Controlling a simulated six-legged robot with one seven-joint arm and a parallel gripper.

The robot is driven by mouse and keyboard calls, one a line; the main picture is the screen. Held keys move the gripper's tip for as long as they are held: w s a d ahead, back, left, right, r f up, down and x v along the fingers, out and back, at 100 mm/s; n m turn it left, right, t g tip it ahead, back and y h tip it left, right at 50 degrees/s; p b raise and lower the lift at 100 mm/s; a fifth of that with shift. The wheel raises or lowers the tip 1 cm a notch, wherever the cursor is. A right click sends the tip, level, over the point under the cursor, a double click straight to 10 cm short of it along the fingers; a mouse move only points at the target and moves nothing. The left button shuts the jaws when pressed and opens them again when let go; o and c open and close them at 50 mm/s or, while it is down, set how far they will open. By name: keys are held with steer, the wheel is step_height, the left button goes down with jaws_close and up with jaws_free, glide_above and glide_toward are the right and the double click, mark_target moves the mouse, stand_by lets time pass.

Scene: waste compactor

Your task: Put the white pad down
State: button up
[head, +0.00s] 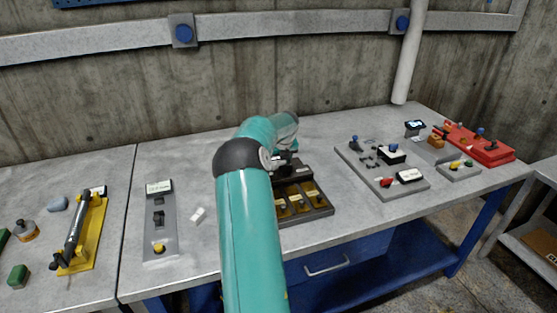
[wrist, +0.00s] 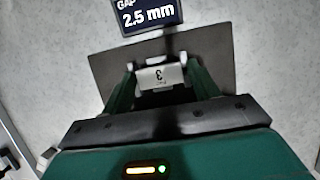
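A small white pad (wrist: 161,77) with a dark "3" on it sits between the two green fingers of my gripper (wrist: 160,72) in the wrist view. The fingers close in on its left and right sides, and it appears held. A dark grey plate (wrist: 108,66) lies behind and below the pad; whether the pad touches it I cannot tell. In the head view my teal arm reaches to a black device (head: 293,169) at the middle of the table, and the pad is hidden there.
A display reading "GAP 2.5 mm" (wrist: 148,14) stands just beyond the plate. A dark tray with yellow compartments (head: 322,211) is in front of the device. A small white piece (head: 198,215) lies left of my arm, beside a grey switch panel (head: 160,222). A grey board (head: 382,167) lies right.

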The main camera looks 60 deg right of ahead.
steer(key=shift+o, duration=0.2)
steer(key=shift+w+a+f, duration=0.1)
steer(key=shift+a+f, duration=0.05)
steer(key=d+v, duration=0.1)
steer(key=v, duration=1.2)
steer(key=w+a+r+n+t+y, duration=0.1)
steer(key=w+a+r+n, duration=0.25)
steer(key=a+n, duration=0.6)
steer(key=w+a+r+n+y, duration=0.1)
steer(key=w+a+r+n, duration=0.25)
steer(key=a, duration=1.15)
steer(key=w+a+r+n+t+y, duration=0.1)
steer(key=w+a+r+n, duration=0.25)
steer(key=a+n, duration=0.6)
steer(key=s+a+n, duration=0.3)
steer(key=a+n, duration=0.3)
steer(key=a, duration=0.5)
steer(key=s+a+n, duration=0.2)
steer(key=a+n, duration=0.4)
steer(key=a, duration=0.6)
steer(key=s+a+f+n, duration=0.4)
steer(key=s+a+n, duration=0.4)
steer(key=a+n, duration=0.1)
steer(key=shift+f+n, duration=0.4)
steer(key=shift+n, duration=0.35)
